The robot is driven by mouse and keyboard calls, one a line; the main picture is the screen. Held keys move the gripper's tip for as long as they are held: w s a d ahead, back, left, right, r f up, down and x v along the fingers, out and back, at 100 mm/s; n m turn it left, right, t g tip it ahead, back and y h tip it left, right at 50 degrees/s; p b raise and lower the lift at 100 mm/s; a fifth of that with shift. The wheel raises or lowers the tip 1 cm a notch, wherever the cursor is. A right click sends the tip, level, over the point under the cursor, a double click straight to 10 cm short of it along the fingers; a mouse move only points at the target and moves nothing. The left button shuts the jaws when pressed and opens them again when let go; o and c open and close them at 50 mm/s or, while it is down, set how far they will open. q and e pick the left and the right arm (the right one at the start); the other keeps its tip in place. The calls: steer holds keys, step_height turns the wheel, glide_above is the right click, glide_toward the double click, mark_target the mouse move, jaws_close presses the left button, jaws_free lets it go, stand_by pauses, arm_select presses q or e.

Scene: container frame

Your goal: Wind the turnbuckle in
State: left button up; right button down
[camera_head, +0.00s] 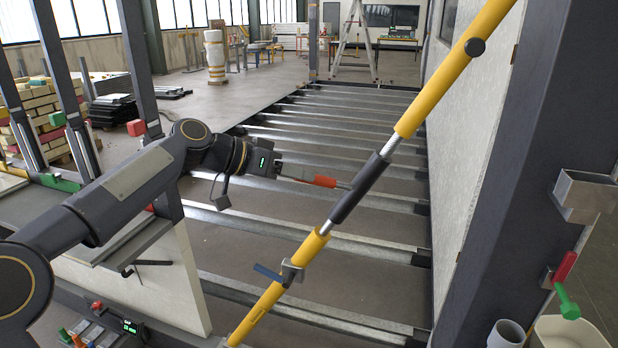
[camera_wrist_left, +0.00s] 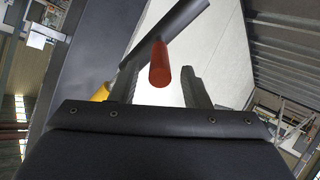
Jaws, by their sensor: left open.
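The turnbuckle runs diagonally across the head view: a dark middle sleeve (camera_head: 358,190) with bright rods at both ends, joining an upper yellow tube (camera_head: 450,75) and a lower yellow tube (camera_head: 265,305). A short bar with a red grip (camera_head: 322,181) sticks out leftward from the sleeve. My left gripper (camera_head: 298,177) is at the outer end of the red grip. In the left wrist view the red grip (camera_wrist_left: 160,64) shows between the two spread fingers, with the dark sleeve (camera_wrist_left: 168,38) beyond it. The fingers are open; whether either touches the grip is unclear.
A bracket (camera_head: 291,273) with a blue lever (camera_head: 268,273) sits on the lower tube. A dark post (camera_head: 515,150) stands close on the right, with a steel holder (camera_head: 583,195) and a red-green tool (camera_head: 565,285). Steel floor beams (camera_head: 320,238) lie behind the turnbuckle.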

arm_select(q)
steer(key=v, duration=0.3)
steer(key=shift+s+a+r, duration=0.1)
steer(key=shift+s+a, duration=0.05)
steer(key=shift+a, duration=0.1)
steer(key=s+a+f+n+y+p, duration=0.2)
steer(key=s+a+f+n+p, duration=0.1)
steer(key=s, duration=0.8)
steer(key=s+a+f+n+y+p, duration=0.3)
steer(key=s+a+f+n+p, duration=0.1)
steer(key=s, duration=0.8)
steer(key=s+a+f+n+y+p, duration=0.3)
steer(key=s+f+p, duration=0.1)
steer(key=s, duration=0.7)
steer(key=shift+s+a+n+t, duration=0.3)
steer(key=shift+s+a, duration=0.05)
steer(key=shift+a, duration=0.05)
